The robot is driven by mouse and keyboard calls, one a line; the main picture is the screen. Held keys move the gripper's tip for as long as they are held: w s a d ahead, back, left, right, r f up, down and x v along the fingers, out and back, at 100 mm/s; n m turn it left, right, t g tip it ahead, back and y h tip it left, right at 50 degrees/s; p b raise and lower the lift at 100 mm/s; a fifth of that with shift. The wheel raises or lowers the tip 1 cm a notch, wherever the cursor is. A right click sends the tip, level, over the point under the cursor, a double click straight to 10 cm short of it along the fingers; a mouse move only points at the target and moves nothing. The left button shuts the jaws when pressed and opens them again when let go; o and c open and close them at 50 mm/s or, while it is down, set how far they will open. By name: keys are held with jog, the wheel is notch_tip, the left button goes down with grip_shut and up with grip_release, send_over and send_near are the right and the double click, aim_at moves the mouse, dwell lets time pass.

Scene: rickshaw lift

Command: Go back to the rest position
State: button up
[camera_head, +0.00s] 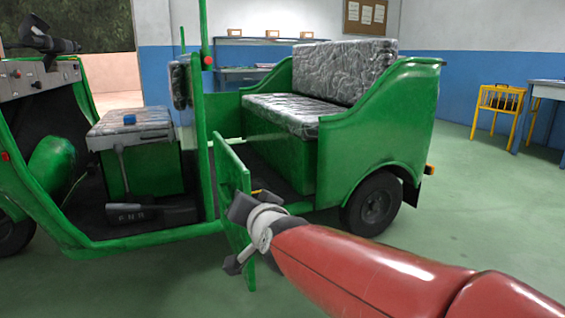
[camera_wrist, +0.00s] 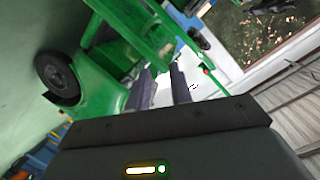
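My gripper (camera_head: 238,237) is at the end of my red arm, at the lower middle of the head view. Its dark fingers are spread apart, and the wrist view also shows a gap between the two fingers (camera_wrist: 163,86) with nothing held. The green rickshaw (camera_head: 375,125) stands in front of me. Its narrow green door panel (camera_head: 231,178) juts out towards me, just beside my gripper. My gripper hides part of the panel, and I cannot tell whether they touch. Green rickshaw parts (camera_wrist: 118,55) fill the upper middle of the wrist view.
The rear wheel (camera_head: 374,204) is right of my gripper. A blue block (camera_head: 129,119) lies on the front seat. The green floor is clear at the front left and right.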

jog(key=s+d+f+n+g+h, duration=0.1)
jog(key=s+d+f+g+h, duration=0.25)
jog(key=s+d+f, duration=0.55)
jog(key=s+d+f+n+g+h, duration=0.2)
jog(key=s+d+f+g, duration=0.3)
jog(key=s+d, duration=0.75)
notch_tip(320, 180, up, 12)
jog(key=s+p, duration=0.2)
jog(key=p, duration=1)
jog(key=shift+d+f, duration=0.2)
jog(key=shift+f, duration=0.05)
